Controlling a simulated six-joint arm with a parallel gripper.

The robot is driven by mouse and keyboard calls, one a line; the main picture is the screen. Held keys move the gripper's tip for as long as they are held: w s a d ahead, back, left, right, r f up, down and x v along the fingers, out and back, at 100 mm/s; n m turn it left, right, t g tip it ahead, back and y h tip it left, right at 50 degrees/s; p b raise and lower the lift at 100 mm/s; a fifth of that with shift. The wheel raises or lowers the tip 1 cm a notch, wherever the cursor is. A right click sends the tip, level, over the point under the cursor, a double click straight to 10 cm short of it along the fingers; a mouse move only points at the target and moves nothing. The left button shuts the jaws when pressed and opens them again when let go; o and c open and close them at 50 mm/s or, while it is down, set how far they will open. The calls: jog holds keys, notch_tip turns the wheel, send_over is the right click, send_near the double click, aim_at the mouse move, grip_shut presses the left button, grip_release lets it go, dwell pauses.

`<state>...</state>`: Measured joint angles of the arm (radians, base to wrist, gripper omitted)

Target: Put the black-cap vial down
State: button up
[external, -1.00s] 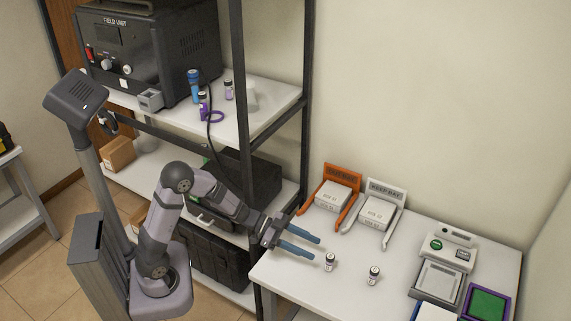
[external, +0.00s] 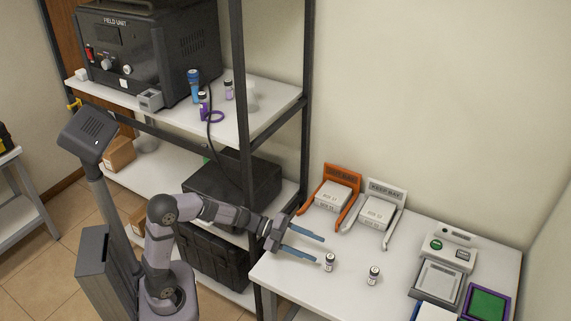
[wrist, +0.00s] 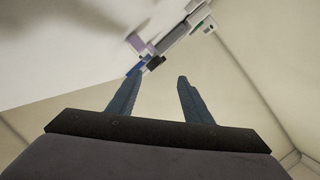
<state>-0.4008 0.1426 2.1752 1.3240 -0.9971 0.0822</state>
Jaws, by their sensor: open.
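Two small vials with dark caps stand upright on the white table. The nearer vial (external: 329,263) is just beyond my gripper's lower fingertip in the external view. The other vial (external: 374,276) stands to its right. My gripper (external: 319,250) is open, with its two blue fingers apart and nothing seen held between them. It also shows open in the wrist view (wrist: 156,82). A small dark shape (wrist: 155,62) lies between and beyond the fingertips there; I cannot tell which vial it is, if either.
An orange-framed box stand (external: 335,190) and a white-framed one (external: 381,207) sit at the table's back. A scale (external: 438,283) and a purple-edged green tray (external: 487,306) are at right. The dark shelf post (external: 243,150) stands left of the table.

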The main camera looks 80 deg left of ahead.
aim_at(327, 254)
jog(key=m, duration=1.2)
jog(key=shift+a, duration=0.1)
jog(key=m, duration=0.6)
jog(key=shift+f+m+g, duration=0.3)
jog(key=m, duration=0.3)
jog(key=shift+a+f+m, duration=0.1)
jog(key=shift+m, duration=0.3)
jog(key=m, duration=0.3)
jog(key=shift+w, duration=0.1)
jog(key=shift+p+x, duration=0.4)
jog(key=shift+x, duration=3.2)
